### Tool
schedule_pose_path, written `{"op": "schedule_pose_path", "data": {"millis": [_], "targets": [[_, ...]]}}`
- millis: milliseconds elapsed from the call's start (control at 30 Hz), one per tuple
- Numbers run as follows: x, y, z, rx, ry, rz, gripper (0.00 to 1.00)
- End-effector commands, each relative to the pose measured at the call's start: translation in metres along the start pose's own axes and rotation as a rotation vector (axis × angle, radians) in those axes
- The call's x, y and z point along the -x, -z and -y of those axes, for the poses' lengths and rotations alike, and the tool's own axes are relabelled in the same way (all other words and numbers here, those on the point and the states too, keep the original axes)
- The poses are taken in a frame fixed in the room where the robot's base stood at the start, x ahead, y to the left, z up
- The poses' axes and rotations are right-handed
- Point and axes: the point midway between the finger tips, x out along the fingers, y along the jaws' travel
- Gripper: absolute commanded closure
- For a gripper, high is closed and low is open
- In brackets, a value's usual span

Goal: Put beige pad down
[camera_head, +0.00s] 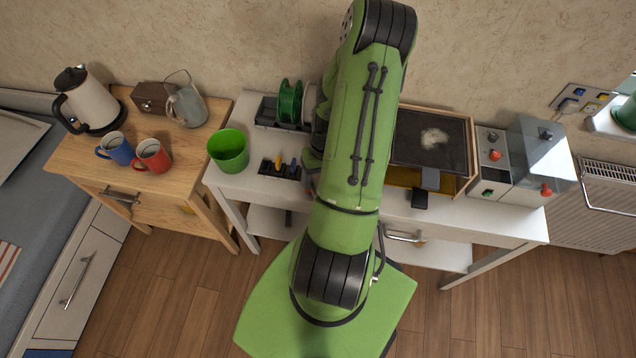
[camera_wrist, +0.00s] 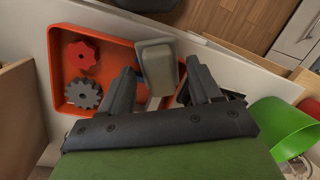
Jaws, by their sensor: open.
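The beige pad (camera_wrist: 158,68), a greyish-beige block, shows in the wrist view between the two fingers of my gripper (camera_wrist: 159,70). The fingers are open, with a gap visible on both sides of the pad. The pad is over or in the right part of an orange-red tray (camera_wrist: 55,88); I cannot tell what it rests on. The tray also holds a red gear (camera_wrist: 80,56) and a grey gear (camera_wrist: 84,94). In the head view my arm hides the pad, the tray and my gripper.
A green cup (camera_head: 228,150) stands at the white table's left end and shows in the wrist view (camera_wrist: 277,128). Green spools (camera_head: 289,101) stand behind. A framed dark panel (camera_head: 430,138) and a grey machine (camera_head: 510,160) are to the right. Mugs and a kettle occupy the wooden cabinet.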

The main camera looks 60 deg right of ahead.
Motion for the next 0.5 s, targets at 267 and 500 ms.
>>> {"op": "schedule_pose_path", "data": {"millis": [267, 500], "targets": [[0.0010, 0.0000, -0.0001, 0.000, 0.000, 0.000, 0.67], [0.0011, 0.0000, 0.0000, 0.000, 0.000, 0.000, 1.00]]}}
